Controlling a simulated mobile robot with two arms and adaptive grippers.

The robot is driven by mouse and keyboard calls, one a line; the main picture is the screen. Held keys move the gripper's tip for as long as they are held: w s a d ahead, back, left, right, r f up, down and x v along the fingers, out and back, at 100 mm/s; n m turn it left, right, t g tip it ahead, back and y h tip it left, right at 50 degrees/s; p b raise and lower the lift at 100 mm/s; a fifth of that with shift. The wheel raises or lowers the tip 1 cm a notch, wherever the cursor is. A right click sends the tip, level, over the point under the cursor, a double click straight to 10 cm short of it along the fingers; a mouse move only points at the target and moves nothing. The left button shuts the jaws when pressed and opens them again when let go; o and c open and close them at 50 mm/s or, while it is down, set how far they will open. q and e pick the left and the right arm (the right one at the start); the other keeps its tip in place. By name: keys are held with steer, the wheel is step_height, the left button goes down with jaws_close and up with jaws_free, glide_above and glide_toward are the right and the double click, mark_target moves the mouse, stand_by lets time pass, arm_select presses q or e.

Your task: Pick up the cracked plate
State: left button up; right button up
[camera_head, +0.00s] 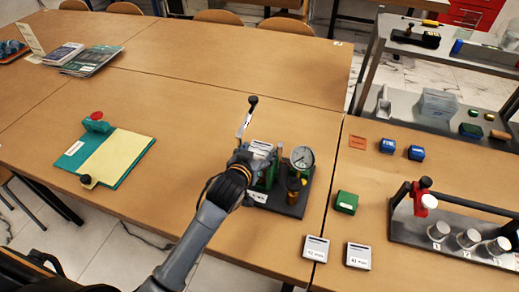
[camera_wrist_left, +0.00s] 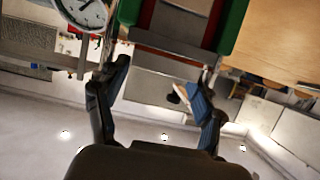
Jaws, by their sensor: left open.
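A gauge rig stands on a dark base (camera_head: 297,206) in the middle of the table, with green uprights (camera_head: 271,173), a pale block on top (camera_head: 262,149), a lever (camera_head: 247,117) and a round dial (camera_head: 302,157). My left gripper (camera_head: 243,158) is at the rig's left side and hides part of it. In the left wrist view its fingers are apart and empty (camera_wrist_left: 157,95), below a grey panel between green parts (camera_wrist_left: 231,25). Two small labelled pale plates, one left (camera_head: 316,248) and one right (camera_head: 358,256), lie at the front edge. I cannot make out a crack on any plate.
A green box (camera_head: 346,202), blue blocks (camera_head: 416,153) and a dark rack with metal cylinders (camera_head: 438,231) are at right. A green clipboard with yellow paper (camera_head: 108,158) lies at left, magazines (camera_head: 91,61) farther back. The table behind the rig is clear.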

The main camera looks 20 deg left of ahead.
arm_select(q)
steer(key=shift+w+f, duration=0.25)
steer(key=shift+w, duration=0.4)
steer(key=c, duration=0.9)
steer(key=shift+r, duration=0.15)
